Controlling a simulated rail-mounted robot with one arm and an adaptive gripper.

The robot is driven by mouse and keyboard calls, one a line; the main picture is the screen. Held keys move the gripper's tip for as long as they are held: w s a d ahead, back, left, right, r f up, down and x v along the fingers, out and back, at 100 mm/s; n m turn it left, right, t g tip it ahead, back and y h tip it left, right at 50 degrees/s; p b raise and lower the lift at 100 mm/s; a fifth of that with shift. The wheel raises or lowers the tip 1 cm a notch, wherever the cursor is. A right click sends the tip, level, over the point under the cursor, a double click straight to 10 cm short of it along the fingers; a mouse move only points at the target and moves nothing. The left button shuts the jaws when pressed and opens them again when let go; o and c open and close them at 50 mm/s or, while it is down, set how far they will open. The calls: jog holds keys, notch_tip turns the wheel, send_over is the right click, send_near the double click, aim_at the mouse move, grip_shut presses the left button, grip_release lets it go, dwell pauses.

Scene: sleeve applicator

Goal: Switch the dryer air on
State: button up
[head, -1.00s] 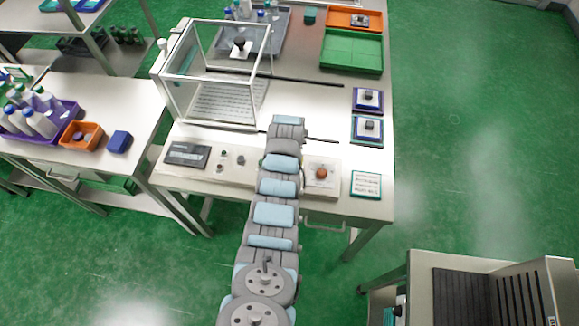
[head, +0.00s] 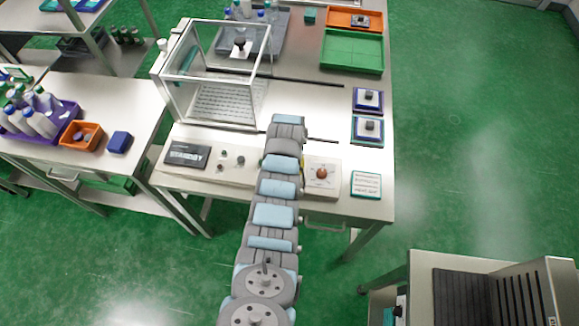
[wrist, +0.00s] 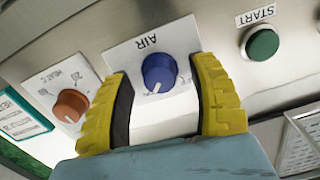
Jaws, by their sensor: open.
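In the wrist view the blue AIR knob (wrist: 159,72) sits on a white plate whose AIR label (wrist: 148,42) appears upside down. A white pointer mark shows on the knob's lower edge. My gripper (wrist: 158,78) is open, with one yellow-padded finger on each side of the knob. I cannot tell whether either finger touches it. In the head view my arm hides the AIR knob and my gripper. The display (head: 187,154) at the left of the control panel reads STANDBY.
An orange-brown HEAT knob (wrist: 70,106) is left of my gripper in the wrist view, and a green START button (wrist: 263,44) is right. The head view shows a clear-walled chamber (head: 215,75) behind the panel and a small text card (head: 366,184) at right.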

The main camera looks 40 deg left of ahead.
notch_tip(320, 180, up, 11)
jog(key=shift+r, duration=0.2)
dwell(0.5)
dwell(0.5)
